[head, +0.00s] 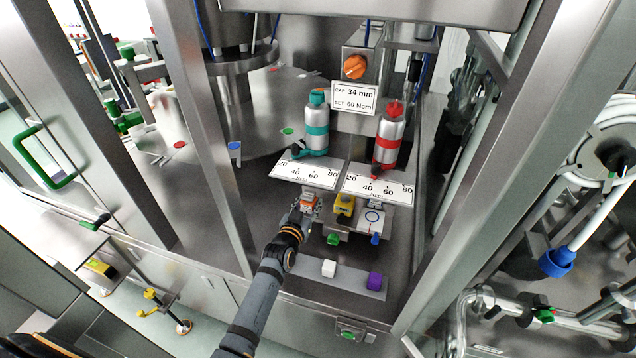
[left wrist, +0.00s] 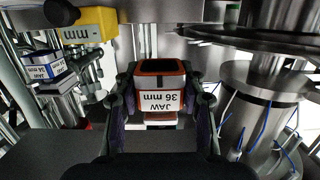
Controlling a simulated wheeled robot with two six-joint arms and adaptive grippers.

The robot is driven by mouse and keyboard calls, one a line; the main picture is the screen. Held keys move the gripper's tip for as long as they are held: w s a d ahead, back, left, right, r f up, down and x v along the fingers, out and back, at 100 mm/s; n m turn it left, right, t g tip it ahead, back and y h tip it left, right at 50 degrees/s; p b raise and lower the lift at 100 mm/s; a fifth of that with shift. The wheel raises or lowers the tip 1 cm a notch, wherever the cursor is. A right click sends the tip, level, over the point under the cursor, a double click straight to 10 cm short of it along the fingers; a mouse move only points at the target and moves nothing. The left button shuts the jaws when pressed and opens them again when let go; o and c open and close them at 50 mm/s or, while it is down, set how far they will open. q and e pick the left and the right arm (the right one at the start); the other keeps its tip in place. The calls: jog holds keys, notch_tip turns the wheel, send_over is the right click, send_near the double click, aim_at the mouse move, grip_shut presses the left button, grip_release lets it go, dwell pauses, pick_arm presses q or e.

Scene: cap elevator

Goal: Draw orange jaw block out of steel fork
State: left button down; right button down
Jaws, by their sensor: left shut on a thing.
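The orange jaw block (left wrist: 161,82) carries a white label reading "JAW 36 mm" and sits between the two fingers of my left gripper (left wrist: 160,110). In the head view the orange block (head: 309,201) shows just beyond my left gripper (head: 300,217), below the left scale plate. The gripper is shut on the block. The steel fork behind the block is mostly hidden, so I cannot tell how far the block sits in it. My right gripper is not in view.
A yellow block (head: 343,206) stands just right of the orange one, then a white-and-blue block (head: 373,220). A grey strip (head: 308,270) in front bears a white cube (head: 328,268) and a purple cube (head: 375,281). Teal (head: 317,125) and red (head: 390,135) banded cylinders stand behind.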

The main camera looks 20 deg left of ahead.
aim_at(306, 209)
pick_arm(q)
jog(key=shift+s+a+r, duration=0.1)
jog(key=shift+s, duration=1.8)
